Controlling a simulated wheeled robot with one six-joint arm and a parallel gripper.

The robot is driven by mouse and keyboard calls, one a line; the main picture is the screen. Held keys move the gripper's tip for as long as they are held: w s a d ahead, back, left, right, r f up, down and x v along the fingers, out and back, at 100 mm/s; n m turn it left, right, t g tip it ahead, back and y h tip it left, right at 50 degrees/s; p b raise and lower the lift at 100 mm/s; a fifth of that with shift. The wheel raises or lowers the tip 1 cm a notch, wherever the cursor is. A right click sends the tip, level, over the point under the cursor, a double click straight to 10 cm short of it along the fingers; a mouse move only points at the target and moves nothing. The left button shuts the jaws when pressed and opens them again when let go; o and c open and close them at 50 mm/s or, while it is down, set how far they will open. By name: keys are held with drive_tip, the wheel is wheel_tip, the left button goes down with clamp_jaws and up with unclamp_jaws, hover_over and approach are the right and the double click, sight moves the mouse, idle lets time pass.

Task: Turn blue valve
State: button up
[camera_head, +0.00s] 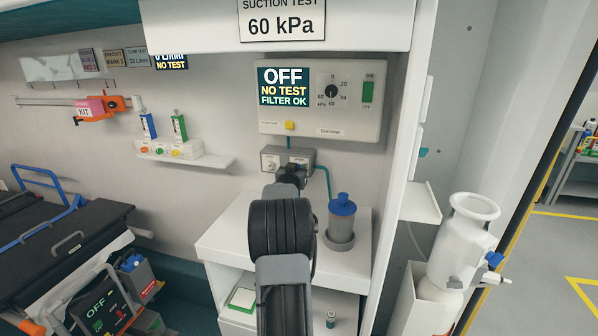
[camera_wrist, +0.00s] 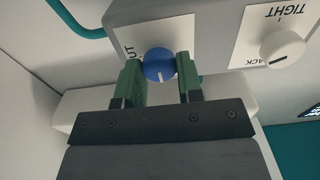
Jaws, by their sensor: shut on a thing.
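The blue valve (camera_wrist: 159,66) is a round knob with a white pointer line, on the front of a grey box (camera_wrist: 200,10) in the wrist view. The line points down in that picture, away from the box's far edge. My gripper (camera_wrist: 160,76) has its green fingers on both sides of the knob and is shut on it. A label beside the knob is partly covered; only "UT" reads. In the head view my gripper (camera_head: 291,180) is in front of the same grey box (camera_head: 302,157), and my arm hides the blue knob.
A white knob (camera_wrist: 282,47) labelled TIGHT sits to the right on the box. Above the box, a panel (camera_head: 345,75) displays OFF, NO TEST, FILTER OK. A blue-capped canister (camera_head: 341,220) stands on the white counter (camera_head: 222,243) right of my arm. A teal hose (camera_head: 324,175) runs beside it.

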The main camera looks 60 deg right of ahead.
drive_tip(key=shift+c, duration=0.9)
drive_tip(key=shift+f+m+b, duration=0.1)
drive_tip(key=shift+m+b, duration=0.25)
drive_tip(key=shift+m, duration=0.05)
drive_tip(key=shift+s+m+b, duration=0.2)
drive_tip(key=shift+m+b, duration=5.05)
drive_tip(key=shift+m, duration=3.45)
drive_tip(key=o, duration=0.9)
